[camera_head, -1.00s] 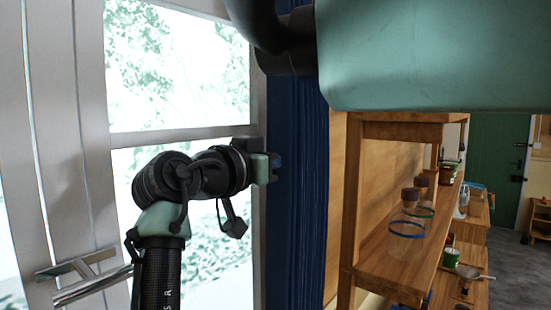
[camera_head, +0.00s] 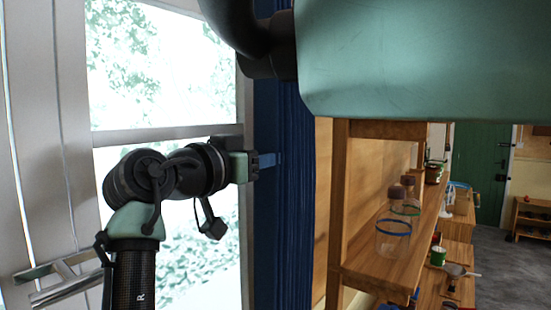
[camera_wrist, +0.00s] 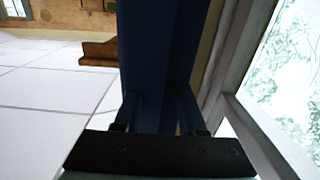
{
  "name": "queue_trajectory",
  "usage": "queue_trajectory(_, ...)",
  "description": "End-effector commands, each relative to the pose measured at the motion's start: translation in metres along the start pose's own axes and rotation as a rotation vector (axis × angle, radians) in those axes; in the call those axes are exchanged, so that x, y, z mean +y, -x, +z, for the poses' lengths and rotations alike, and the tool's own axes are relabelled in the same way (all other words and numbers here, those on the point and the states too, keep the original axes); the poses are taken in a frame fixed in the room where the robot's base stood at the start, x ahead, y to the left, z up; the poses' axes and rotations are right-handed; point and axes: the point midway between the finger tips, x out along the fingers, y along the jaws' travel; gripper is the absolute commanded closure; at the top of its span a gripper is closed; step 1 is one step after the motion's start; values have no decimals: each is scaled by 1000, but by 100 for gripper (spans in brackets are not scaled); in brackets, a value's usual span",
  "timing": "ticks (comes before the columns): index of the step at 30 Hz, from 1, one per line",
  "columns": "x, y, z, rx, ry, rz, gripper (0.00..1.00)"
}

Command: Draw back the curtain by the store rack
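The dark blue curtain (camera_head: 292,225) hangs in a narrow gathered band between the window and the store rack (camera_head: 340,215). It also fills the middle of the wrist view (camera_wrist: 163,45). The window (camera_head: 165,70) to its left is uncovered. My gripper (camera_head: 277,159) is at the curtain's left part, at about mid-height in the head view, pointing right. In the wrist view its two fingers (camera_wrist: 161,112) stand apart with curtain cloth showing between and beyond them. They look open, and I see no cloth pinched. The fingertips are hard to tell from the dark cloth.
Glass jars (camera_head: 394,232) stand on the rack's wooden shelf, close to the right of the curtain. A metal window handle (camera_head: 62,280) sticks out at the lower left. A green door (camera_head: 483,175) and grey floor (camera_head: 500,258) lie farther back.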

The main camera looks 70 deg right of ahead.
Motion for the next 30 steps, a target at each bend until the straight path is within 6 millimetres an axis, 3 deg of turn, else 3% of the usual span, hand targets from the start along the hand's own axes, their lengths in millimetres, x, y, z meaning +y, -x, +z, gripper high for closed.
queue_trajectory(9,0,70,6,1,-4,-4,60)
queue_trajectory(15,0,103,3,1,-3,-2,60)
queue_trajectory(21,0,116,1,0,-1,0,60)
queue_trajectory(30,1,117,0,0,-1,0,60)
